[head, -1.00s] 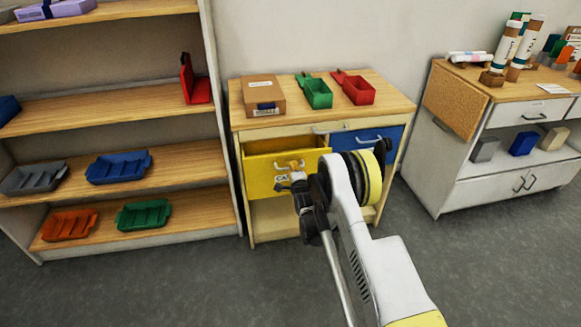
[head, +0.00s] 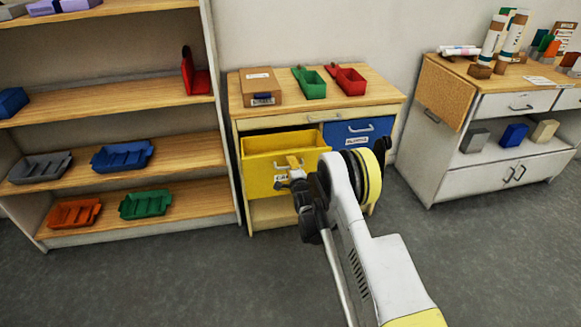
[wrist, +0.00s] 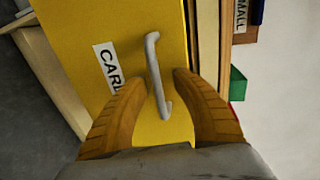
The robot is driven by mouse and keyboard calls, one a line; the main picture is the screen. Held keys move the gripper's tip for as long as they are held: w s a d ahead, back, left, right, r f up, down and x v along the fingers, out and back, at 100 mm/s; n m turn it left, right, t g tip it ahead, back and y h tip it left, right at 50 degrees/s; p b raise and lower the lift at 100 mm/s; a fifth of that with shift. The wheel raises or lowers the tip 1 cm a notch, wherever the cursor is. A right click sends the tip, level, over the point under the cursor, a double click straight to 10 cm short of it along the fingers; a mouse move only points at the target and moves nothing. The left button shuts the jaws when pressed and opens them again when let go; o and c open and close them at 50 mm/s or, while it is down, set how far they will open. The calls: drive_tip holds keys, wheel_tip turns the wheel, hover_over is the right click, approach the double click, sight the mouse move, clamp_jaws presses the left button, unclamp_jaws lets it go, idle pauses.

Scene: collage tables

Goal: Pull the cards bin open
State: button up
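The cards bin (head: 262,170) is a yellow drawer on the left side of the wooden cabinet. It stands pulled out, with its inside visible from above. Its front carries a grey handle and a white label, partly hidden by my arm in the head view. In the wrist view the yellow front (wrist: 95,25), the label reading "CAR" (wrist: 108,62) and the handle (wrist: 153,62) show close up. My gripper (wrist: 161,76) has its two tan fingers on either side of the handle. The fingertips are apart, with yellow visible between the handle and the right finger.
A blue bin (head: 362,132) sits shut to the right of the cards bin. A cardboard box (head: 260,87), a green tray (head: 309,84) and a red tray (head: 347,80) lie on the cabinet top. Shelves stand left, a white cabinet (head: 500,185) right. The grey floor (head: 190,285) in front is clear.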

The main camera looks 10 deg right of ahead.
wheel_tip(320, 180, up, 3)
drive_tip(key=shift+w+r, duration=0.1)
drive_tip(key=shift+r, duration=0.1)
drive_tip(key=o, duration=1)
wheel_tip(320, 180, up, 3)
drive_tip(key=shift+w+r, duration=0.1)
drive_tip(key=shift+r, duration=0.05)
drive_tip(key=shift+c, duration=0.2)
drive_tip(key=r, duration=0.3)
drive_tip(key=shift+s, duration=0.35)
drive_tip(key=c, duration=1)
drive_tip(key=shift+o, duration=0.2)
drive_tip(key=shift+w+r, duration=0.1)
drive_tip(key=shift+r, duration=0.1)
drive_tip(key=shift+f, duration=0.15)
